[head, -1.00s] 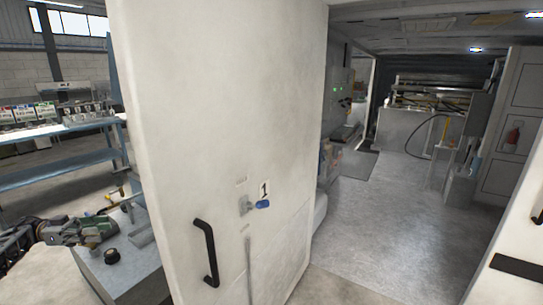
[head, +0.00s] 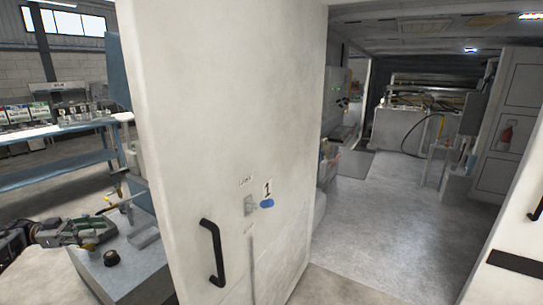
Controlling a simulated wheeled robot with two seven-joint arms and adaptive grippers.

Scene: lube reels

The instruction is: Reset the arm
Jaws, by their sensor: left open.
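My left arm comes in from the left edge in the head view. Its gripper (head: 104,230) is open and seems empty, over the back left part of a grey cabinet top (head: 140,268). My right gripper is not in view.
A black round cap (head: 111,258) and a small metal tray (head: 144,236) are on the cabinet top. A blue workbench (head: 60,170) stands at the left back. To the right, an open room with clear grey floor (head: 385,220) lies beyond the doorway.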

